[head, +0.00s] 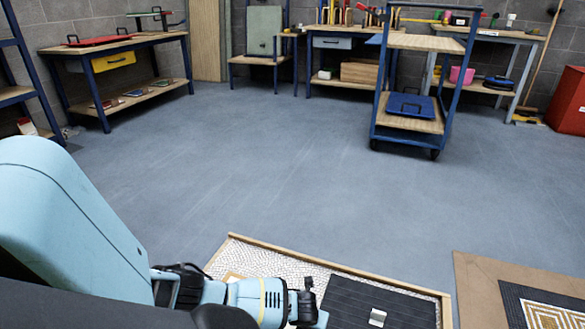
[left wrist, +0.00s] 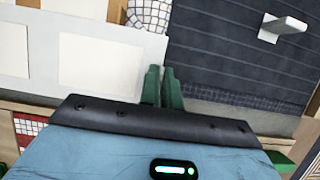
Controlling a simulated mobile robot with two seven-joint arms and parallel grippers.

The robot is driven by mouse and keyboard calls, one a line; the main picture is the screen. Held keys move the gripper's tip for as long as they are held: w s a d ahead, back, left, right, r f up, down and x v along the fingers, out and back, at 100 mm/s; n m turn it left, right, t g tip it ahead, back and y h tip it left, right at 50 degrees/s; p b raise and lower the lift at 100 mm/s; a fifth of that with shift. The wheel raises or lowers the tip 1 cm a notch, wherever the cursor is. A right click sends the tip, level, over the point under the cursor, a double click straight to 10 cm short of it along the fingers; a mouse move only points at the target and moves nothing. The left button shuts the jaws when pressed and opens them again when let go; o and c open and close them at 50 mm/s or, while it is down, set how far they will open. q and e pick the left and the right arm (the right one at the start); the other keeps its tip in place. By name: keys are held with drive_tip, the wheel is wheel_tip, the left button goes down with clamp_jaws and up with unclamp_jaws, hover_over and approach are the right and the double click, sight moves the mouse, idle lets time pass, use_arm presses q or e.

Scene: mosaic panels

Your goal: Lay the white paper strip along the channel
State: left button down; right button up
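In the left wrist view a pale band with two whiter rectangles (left wrist: 100,62) lies left of my fingers; I cannot tell whether it is the white paper strip. No channel is clearly identifiable. My left gripper (left wrist: 162,75) has its two green fingers close together, beside the band's right end; I see nothing clearly between them. In the head view my left gripper (head: 308,305) is over the wood-framed panel (head: 340,264), at its near part. The panel has white pebble mosaic (head: 275,261) and a dark lined slab (head: 350,295). My right gripper is out of view.
A small grey block (head: 377,317) stands on the slab; it also shows in the left wrist view (left wrist: 285,25). A second wooden panel (head: 480,275) with a gold-patterned mat (head: 550,312) lies at right. A blue cart (head: 410,110) and workbenches stand beyond clear floor.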

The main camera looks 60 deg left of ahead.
use_arm(q)
drive_tip(key=s+d, duration=0.1)
drive_tip(key=s, duration=0.1)
drive_tip(key=s+d, duration=0.1)
drive_tip(key=s, duration=0.1)
drive_tip(key=s+d, duration=0.2)
drive_tip(key=shift+f, duration=0.4)
drive_tip(key=f+b, duration=0.3)
drive_tip(key=shift+s+d+f, duration=0.2)
drive_tip(key=shift+s+d, duration=0.05)
drive_tip(key=shift+s, duration=0.05)
drive_tip(key=shift+f, duration=0.1)
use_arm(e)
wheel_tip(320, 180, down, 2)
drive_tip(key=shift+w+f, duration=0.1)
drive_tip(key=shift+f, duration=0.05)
